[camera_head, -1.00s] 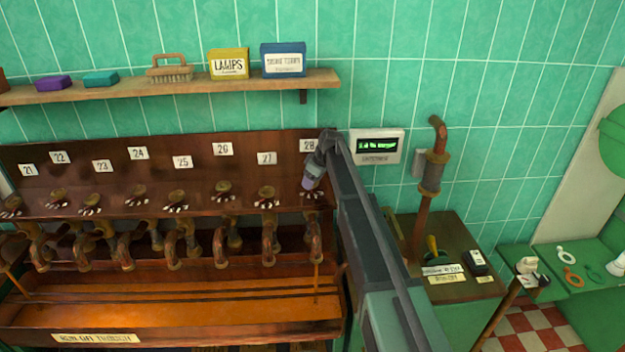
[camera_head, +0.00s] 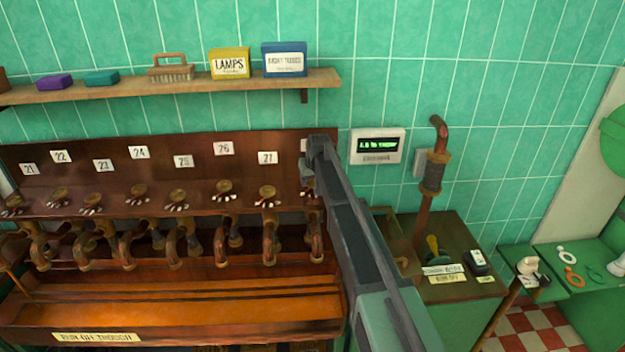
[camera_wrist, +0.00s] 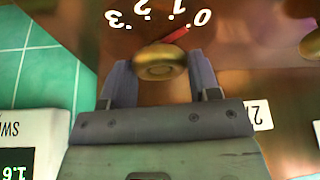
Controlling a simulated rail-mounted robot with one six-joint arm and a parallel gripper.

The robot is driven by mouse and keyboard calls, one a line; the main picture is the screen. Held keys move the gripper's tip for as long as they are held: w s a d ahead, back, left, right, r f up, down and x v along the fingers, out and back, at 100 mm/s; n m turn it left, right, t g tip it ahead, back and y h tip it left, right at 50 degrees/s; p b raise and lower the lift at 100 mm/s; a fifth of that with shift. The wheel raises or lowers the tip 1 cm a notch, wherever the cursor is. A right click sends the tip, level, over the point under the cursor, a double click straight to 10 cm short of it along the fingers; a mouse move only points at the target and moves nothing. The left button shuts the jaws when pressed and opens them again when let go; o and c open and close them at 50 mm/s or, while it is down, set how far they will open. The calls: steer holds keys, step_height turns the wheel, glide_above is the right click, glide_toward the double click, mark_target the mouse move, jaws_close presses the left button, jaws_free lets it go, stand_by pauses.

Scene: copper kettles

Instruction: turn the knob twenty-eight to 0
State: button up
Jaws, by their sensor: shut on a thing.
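Knob twenty-eight (camera_wrist: 160,64) is a round brass knob in the wrist view. My gripper (camera_wrist: 160,75) is shut on it, with one finger on each side. Its red pointer (camera_wrist: 177,36) points up and right, towards the printed 0 (camera_wrist: 203,17), past the 1. The 2 and 3 lie further left on the dial. In the head view my gripper (camera_head: 309,188) is at the right end of the knob row; my arm hides the knob and most of its number card (camera_head: 304,145).
Other knobs, such as twenty-seven (camera_head: 267,191), line the copper panel to the left, above several curved spouts and a trough (camera_head: 180,316). A display (camera_head: 377,146) hangs on the tiled wall to the right. A shelf (camera_head: 170,87) with boxes is above.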

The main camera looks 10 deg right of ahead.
steer(key=shift+m, duration=0.3)
steer(key=o, duration=0.9)
steer(key=p+v, duration=1)
steer(key=shift+s+r, duration=0.15)
steer(key=shift+r, duration=0.2)
